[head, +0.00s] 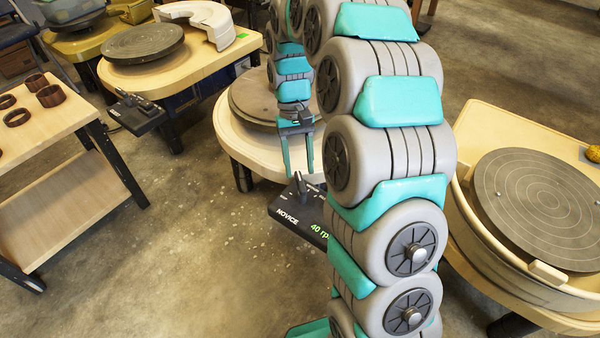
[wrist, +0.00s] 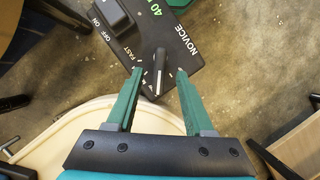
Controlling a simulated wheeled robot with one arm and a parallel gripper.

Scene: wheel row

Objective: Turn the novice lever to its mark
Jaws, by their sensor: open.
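The novice control box (head: 300,215) is dark, with white NOVICE lettering and a green reading that starts with 40. It hangs at the edge of the middle wheel's pale table. Its lever (head: 303,188) is a dark upright handle; in the wrist view the lever (wrist: 160,72) has a pale tip and points toward my gripper's palm. Small white ticks and the word FAST (wrist: 127,53) show beside it. My gripper (wrist: 160,71) is open, with one finger on each side of the lever and gaps to both. In the head view my gripper (head: 298,172) is just above the box.
The middle wheel (head: 255,100) stands behind my gripper. Another wheel with a dark lever box (head: 138,112) is at the left. A wheel with a splash pan (head: 535,200) is at the right. A shelf cart (head: 60,200) with brown rings stands left. Bare floor lies between.

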